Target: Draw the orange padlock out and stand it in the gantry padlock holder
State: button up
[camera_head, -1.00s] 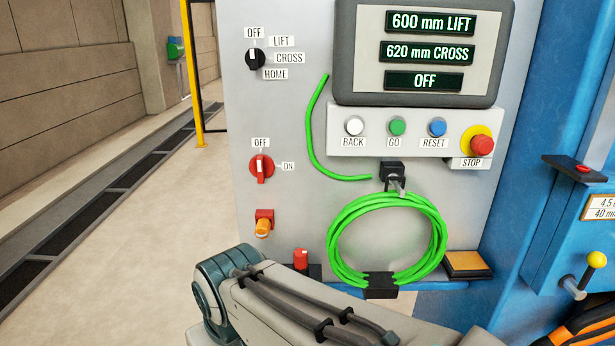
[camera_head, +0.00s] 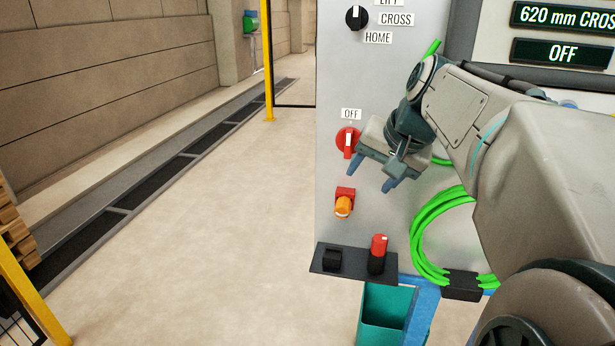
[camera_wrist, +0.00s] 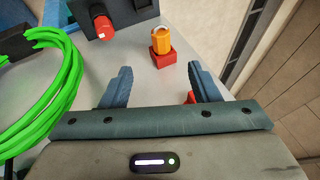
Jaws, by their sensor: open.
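The orange padlock (camera_head: 343,207) sits at a red hasp (camera_head: 345,192) on the grey panel, below the red OFF switch. It also shows in the wrist view (camera_wrist: 161,42), beyond my fingertips. My gripper (camera_head: 377,178) is open and empty, in front of the panel, above and right of the padlock in the head view. In the wrist view my gripper's fingers (camera_wrist: 159,72) stand apart, with the padlock ahead of the gap between them, untouched. A black shelf (camera_head: 352,274) below carries a small black block (camera_head: 331,258), possibly the padlock holder; no label shows.
Coiled green cable (camera_head: 428,235) hangs to the right. A teal bin (camera_head: 384,318) is below. The floor left of the panel is clear.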

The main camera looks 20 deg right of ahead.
aim_at(344, 210)
jog(key=p+x, duration=0.1)
jog(key=x, duration=1.2)
jog(key=shift+w+a, duration=0.1)
jog(key=shift+a, duration=0.05)
grip_shut()
jog(key=shift+s+a, duration=0.25)
jog(key=shift+s, duration=0.1)
jog(key=shift+s+a, duration=0.15)
jog(key=shift+s, duration=0.05)
